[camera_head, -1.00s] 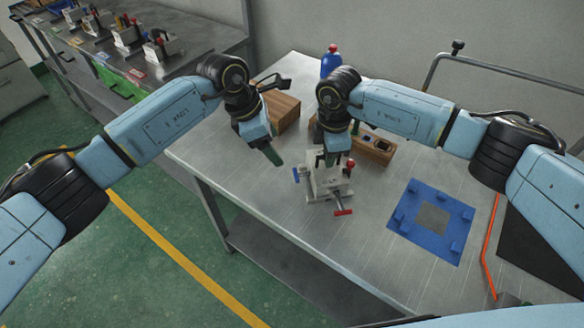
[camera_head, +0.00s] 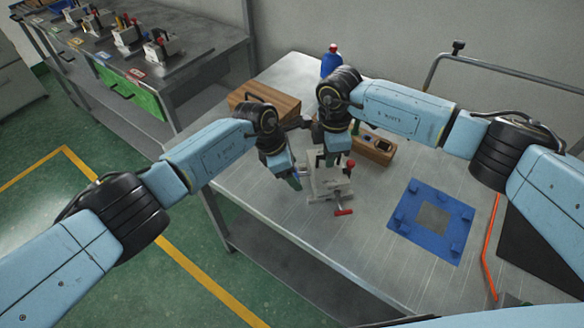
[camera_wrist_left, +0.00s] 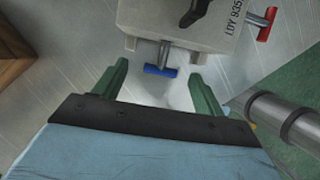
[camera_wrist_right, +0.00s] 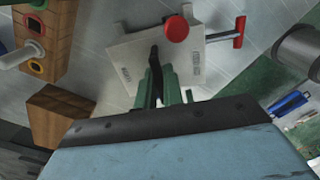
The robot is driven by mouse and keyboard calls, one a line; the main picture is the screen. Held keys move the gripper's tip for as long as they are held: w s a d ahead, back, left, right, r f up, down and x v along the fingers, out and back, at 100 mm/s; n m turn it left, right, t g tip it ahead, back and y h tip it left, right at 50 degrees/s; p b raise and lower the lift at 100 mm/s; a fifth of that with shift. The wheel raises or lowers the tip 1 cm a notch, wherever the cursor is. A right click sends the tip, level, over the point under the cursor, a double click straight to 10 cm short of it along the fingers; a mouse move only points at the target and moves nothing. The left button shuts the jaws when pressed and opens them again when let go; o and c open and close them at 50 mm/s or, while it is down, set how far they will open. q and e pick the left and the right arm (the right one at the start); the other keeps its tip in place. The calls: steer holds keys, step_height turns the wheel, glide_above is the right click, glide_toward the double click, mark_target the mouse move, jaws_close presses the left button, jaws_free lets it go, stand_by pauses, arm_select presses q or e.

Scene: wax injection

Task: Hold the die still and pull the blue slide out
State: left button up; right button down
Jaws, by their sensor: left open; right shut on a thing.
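The die (camera_head: 328,184) is a pale grey block standing on the steel table. It has a red knob on top and a red T-handle slide at its front. The blue slide (camera_wrist_left: 160,71) shows in the left wrist view as a blue T-handle on a short metal rod at the die's side. My left gripper (camera_wrist_left: 158,82) is open, with its green fingers on either side of the blue handle and apart from it. My right gripper (camera_wrist_right: 158,85) is shut on a dark upright part on top of the die. The blue slide is hidden in the head view.
A blue square fixture (camera_head: 433,219) lies on the table to the right. A wooden block (camera_head: 277,104) and a wooden holder (camera_head: 376,150) stand behind the die. A blue bottle with a red cap (camera_head: 331,62) is at the back.

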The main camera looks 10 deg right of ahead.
arm_select(q)
steer(key=c, duration=1.4)
steer(key=shift+a, duration=1.4)
arm_select(e)
steer(key=shift+d, duration=0.1)
arm_select(q)
steer(key=o, duration=1.4)
steer(key=v, duration=1.2)
